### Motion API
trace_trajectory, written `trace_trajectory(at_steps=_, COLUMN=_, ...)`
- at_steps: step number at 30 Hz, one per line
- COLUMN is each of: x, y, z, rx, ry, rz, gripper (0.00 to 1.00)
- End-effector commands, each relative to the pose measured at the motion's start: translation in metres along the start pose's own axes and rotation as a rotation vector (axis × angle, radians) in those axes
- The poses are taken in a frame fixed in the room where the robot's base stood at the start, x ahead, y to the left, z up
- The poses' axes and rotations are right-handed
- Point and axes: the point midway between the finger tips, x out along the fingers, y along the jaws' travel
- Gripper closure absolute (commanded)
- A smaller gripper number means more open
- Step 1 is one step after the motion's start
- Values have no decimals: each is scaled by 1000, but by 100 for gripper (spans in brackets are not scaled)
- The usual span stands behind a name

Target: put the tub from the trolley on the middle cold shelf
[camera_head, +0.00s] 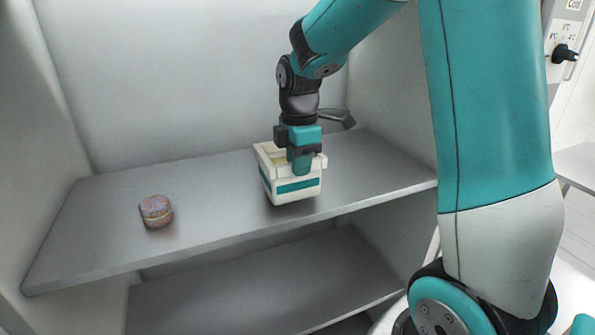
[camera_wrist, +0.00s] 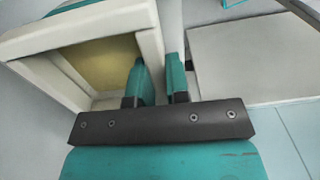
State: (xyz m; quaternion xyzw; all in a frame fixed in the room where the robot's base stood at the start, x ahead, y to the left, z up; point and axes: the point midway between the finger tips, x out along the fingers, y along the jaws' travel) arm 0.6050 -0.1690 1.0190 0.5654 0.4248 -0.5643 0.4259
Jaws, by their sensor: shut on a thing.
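The tub (camera_head: 291,188) is a white square container with a teal band, open at the top, with something yellowish inside. My gripper (camera_head: 301,165) is shut on its near right wall and holds it over the upper visible shelf (camera_head: 226,212). Whether the tub's base touches the shelf I cannot tell. In the wrist view the tub (camera_wrist: 152,50) is at the left, and my gripper's teal fingers (camera_wrist: 162,85) pinch its wall, one inside and one outside.
A lower shelf (camera_head: 250,290) is below. Cabinet walls close in both sides and the back. A control knob (camera_head: 565,53) shows at the far right.

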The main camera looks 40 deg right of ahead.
Motion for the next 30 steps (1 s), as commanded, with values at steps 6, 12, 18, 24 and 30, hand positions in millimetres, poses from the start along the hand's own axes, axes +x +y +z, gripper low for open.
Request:
trace_trajectory(at_steps=6, x=18, y=0, z=0, rx=0, ry=0, rz=2, gripper=100)
trace_trajectory(at_steps=12, x=18, y=1, z=0, rx=0, ry=0, rz=3, gripper=100)
trace_trajectory(at_steps=18, x=21, y=0, z=0, rx=0, ry=0, rz=0, gripper=70)
trace_trajectory(at_steps=24, x=21, y=0, z=0, rx=0, ry=0, rz=0, gripper=59)
trace_trajectory(at_steps=30, x=15, y=0, z=0, rx=0, ry=0, rz=3, gripper=59)
